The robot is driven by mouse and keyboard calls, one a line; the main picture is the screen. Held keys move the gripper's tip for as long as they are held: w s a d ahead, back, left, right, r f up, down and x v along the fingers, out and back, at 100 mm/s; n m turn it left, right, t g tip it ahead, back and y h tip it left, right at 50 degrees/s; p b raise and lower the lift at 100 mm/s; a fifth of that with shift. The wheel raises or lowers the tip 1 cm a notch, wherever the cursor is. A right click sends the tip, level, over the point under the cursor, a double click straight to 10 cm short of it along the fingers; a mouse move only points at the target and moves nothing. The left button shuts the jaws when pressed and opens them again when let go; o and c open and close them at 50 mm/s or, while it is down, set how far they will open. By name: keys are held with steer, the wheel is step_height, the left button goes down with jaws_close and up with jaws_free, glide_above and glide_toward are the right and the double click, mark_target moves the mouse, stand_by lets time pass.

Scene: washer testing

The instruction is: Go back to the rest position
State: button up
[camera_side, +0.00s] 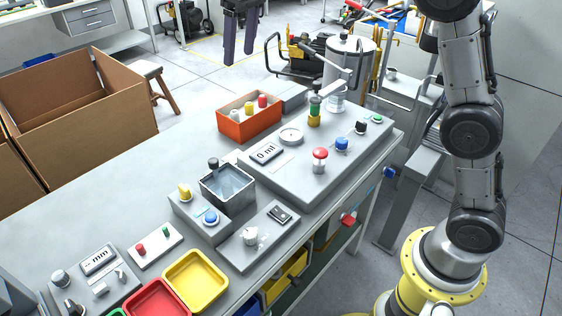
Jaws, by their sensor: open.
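My gripper (239,45) shows at the top of the view, left of centre. Its two dark purple fingers point down and stand apart with nothing between them. It hangs in the air above and behind the workbench (85,226). The top of the gripper is cut off by the picture's upper edge.
On the bench stand an orange box (249,127) with several small coloured parts, a grey testing panel (262,172) with a red button (320,155), a water-filled metal container (229,186), a yellow tray (196,280) and a red tray (158,300). A cardboard box (112,103) stands behind.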

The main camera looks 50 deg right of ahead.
steer(key=s+d+r+m+t, duration=0.1)
steer(key=s+d, duration=0.2)
steer(key=s, duration=0.8)
steer(key=s+d+r+t, duration=0.1)
steer(key=s+d+r, duration=0.15)
steer(key=s, duration=0.75)
steer(key=s+d+f+m+t, duration=0.1)
steer(key=s+d+f, duration=0.1)
steer(key=s+f, duration=0.9)
step_height(320, 180, down, 4)
steer(key=shift+o, duration=0.2)
